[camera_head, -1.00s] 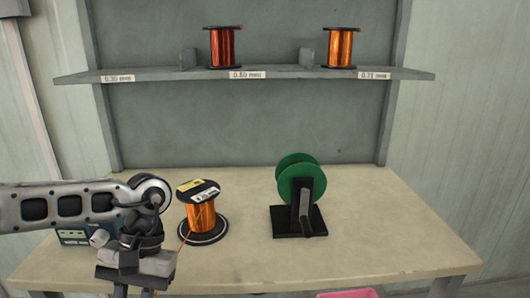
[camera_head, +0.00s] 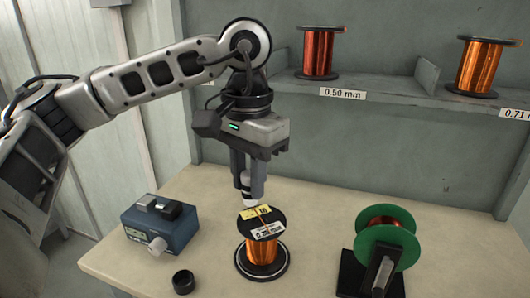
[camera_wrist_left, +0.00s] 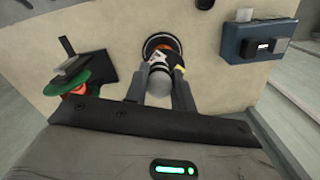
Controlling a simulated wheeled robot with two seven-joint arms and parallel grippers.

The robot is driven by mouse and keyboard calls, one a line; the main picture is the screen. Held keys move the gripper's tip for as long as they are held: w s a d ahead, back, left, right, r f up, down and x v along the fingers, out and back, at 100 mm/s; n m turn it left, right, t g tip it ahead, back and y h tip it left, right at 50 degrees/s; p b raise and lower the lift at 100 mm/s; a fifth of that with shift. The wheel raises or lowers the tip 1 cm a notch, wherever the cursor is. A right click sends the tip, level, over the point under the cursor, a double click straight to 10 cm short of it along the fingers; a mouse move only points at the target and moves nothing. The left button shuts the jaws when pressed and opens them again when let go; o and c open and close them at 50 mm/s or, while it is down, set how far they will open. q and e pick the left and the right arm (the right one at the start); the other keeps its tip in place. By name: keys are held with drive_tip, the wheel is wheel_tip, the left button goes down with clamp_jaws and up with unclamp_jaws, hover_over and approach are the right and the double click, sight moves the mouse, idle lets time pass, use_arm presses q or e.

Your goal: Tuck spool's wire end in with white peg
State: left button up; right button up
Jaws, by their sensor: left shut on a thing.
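The spool (camera_head: 263,249) of orange wire stands upright on the table, with black flanges and yellow and white labels on top. My left gripper (camera_head: 248,190) points straight down just above it, shut on the white peg (camera_head: 249,202). The peg's lower tip is at or just over the spool's top; I cannot tell whether it touches. In the left wrist view the peg (camera_wrist_left: 160,76) sits between the fingers and covers part of the spool (camera_wrist_left: 162,44). The wire's loose end cannot be made out. My right gripper is out of view.
A green-flanged winder (camera_head: 388,240) on a black stand is to the spool's right. A blue box (camera_head: 160,226) with a knob and a small black cup (camera_head: 183,281) are to its left. A shelf (camera_head: 400,90) with two more spools is behind.

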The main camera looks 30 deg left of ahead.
use_arm(q)
drive_tip(key=shift+w+a, duration=0.1)
drive_tip(key=shift+w, duration=0.05)
drive_tip(key=shift+w+f, duration=0.1)
drive_tip(key=shift+f, duration=0.15)
drive_tip(key=w+f+b, duration=0.1)
drive_tip(key=f, duration=0.1)
drive_tip(key=w+a+f+b, duration=0.1)
drive_tip(key=w+f, duration=0.1)
drive_tip(key=shift+w, duration=0.25)
drive_tip(key=shift+w+a+f+b, duration=0.15)
drive_tip(key=shift+w+f+b, duration=0.4)
drive_tip(key=shift+w, duration=0.2)
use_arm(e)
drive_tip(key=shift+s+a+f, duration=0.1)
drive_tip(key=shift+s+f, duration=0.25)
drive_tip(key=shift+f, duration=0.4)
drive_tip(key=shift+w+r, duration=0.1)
